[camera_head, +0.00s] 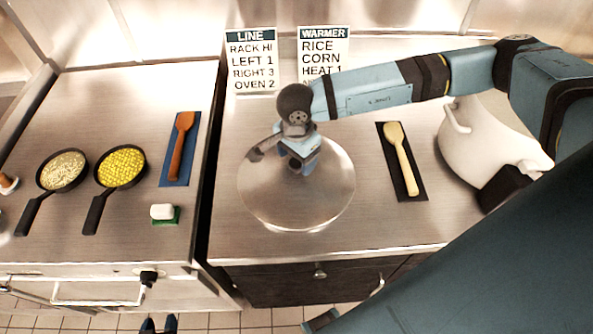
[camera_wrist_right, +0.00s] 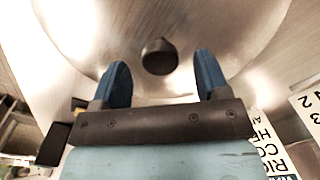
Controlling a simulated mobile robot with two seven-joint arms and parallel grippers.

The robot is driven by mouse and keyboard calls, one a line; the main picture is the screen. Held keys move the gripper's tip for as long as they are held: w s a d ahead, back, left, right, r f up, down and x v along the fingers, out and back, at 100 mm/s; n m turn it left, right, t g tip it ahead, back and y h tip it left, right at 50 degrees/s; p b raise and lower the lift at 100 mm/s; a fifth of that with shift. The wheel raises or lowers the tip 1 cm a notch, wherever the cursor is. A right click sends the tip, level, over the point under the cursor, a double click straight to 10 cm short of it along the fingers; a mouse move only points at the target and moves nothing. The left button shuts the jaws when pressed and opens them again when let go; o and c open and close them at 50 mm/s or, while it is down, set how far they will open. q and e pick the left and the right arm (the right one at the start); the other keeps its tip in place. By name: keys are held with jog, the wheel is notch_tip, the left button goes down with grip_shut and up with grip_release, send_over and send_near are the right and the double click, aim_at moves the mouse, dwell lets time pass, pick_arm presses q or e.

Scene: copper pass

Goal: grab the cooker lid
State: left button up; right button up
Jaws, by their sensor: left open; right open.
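The cooker lid (camera_head: 315,205) is a round, shiny metal dome lying on the right-hand steel counter. Its dark knob (camera_wrist_right: 159,57) shows in the right wrist view, hidden behind the gripper in the head view. My right gripper (camera_head: 298,168) is over the middle of the lid, pointing down. In the right wrist view its two blue fingers (camera_wrist_right: 162,80) are apart, with the knob ahead and between them, not clasped. The white cooker (camera_head: 480,140) stands at the right, partly behind my arm. My left gripper (camera_head: 158,326) shows only dark blue fingertips at the bottom edge, open and empty.
A cream spoon on a dark mat (camera_head: 411,188) lies between lid and cooker. Two signs (camera_head: 252,62) stand at the back. Across a gap, the left counter holds two filled pans (camera_head: 122,167), a brown spoon (camera_head: 181,140) and a white block on a green pad (camera_head: 162,212).

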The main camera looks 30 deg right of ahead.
jog(key=shift+f, duration=1.3)
jog(key=shift+r, duration=0.1)
jog(key=c, duration=1.2)
jog(key=shift+c, duration=0.2)
